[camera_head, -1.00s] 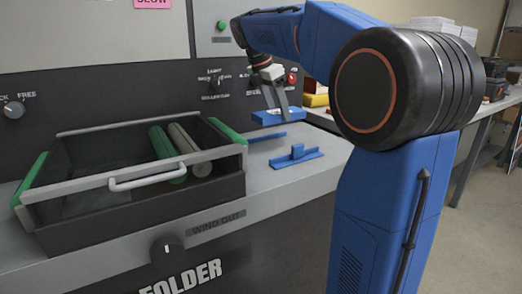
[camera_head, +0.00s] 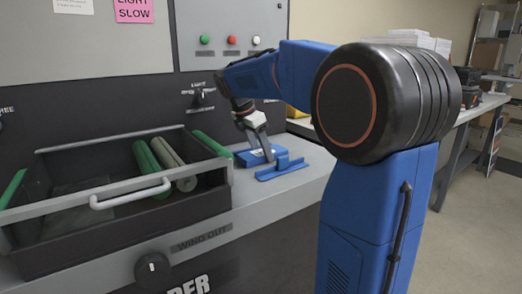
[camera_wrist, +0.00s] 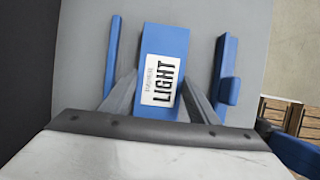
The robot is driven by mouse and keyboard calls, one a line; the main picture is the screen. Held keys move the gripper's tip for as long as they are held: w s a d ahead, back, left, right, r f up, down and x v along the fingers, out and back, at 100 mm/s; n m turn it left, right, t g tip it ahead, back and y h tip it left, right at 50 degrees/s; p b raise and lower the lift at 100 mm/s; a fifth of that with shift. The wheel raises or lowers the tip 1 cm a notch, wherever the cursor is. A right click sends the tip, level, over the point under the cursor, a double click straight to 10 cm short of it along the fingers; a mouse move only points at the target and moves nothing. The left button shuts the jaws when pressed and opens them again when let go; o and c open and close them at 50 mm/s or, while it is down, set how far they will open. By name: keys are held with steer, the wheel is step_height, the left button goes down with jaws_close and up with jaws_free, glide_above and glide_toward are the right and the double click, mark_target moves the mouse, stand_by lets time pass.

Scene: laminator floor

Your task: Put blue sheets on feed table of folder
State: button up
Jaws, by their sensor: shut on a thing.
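The blue sheets are a blue stack (camera_head: 250,159) with a white label reading LIGHT, also seen in the wrist view (camera_wrist: 165,38). My gripper (camera_head: 263,153) is shut on the stack, one finger on each side of it in the wrist view (camera_wrist: 158,95). The stack is at or just above the folder's grey feed table (camera_head: 295,187); I cannot tell whether it touches. In the wrist view it lies between the left blue guide (camera_wrist: 112,55) and the right blue guide (camera_wrist: 228,70), with grey gaps on both sides.
A dark open tray (camera_head: 115,225) with a white handle and green and grey rollers (camera_head: 160,168) stands left of the stack. The control panel (camera_head: 230,35) rises behind. A side bench (camera_head: 470,112) with boxes and paper is at the right.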

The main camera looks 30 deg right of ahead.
steer(key=o, duration=1.2)
steer(key=shift+f, duration=0.1)
steer(key=v, duration=1.2)
